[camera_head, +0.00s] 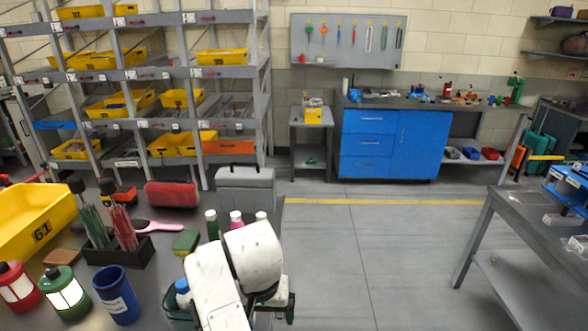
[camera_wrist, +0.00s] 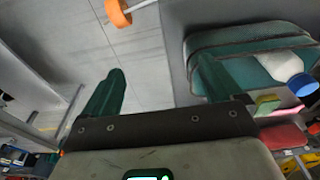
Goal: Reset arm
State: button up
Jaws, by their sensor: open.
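My gripper shows in the wrist view (camera_wrist: 160,66) as two dark green fingers set wide apart. In the head view my white arm reaches over the front edge of the near table. It hides most of my gripper there; only a dark green part shows beside it. In the wrist view a teal basket (camera_wrist: 225,40) stands close to the right finger, with a white bottle with a blue cap (camera_wrist: 300,84) in it. I cannot tell whether finger and basket touch.
Shelving (camera_head: 160,75) and a blue cabinet (camera_head: 395,143) stand behind. Floor (camera_head: 370,240) right of my arm is clear.

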jog(key=s+d+f, duration=0.4)
jog(key=d, duration=0.4)
jog(key=s+d+f+h, duration=0.1)
jog(key=s+d+f, duration=0.25)
jog(key=d, duration=0.45)
jog(key=s+d+f, duration=0.4)
jog(key=d+f, duration=0.1)
jog(key=d, duration=0.3)
jog(key=s+d+f, duration=0.1)
jog(key=s+d, duration=0.4)
jog(key=s, duration=0.5)
jog(key=s+d, duration=0.4)
jog(key=s, duration=0.7)
jog(key=shift+d+f+g+y, duration=0.3)
jog(key=shift+d+f+y, duration=0.05)
jog(key=shift+d+y, duration=0.05)
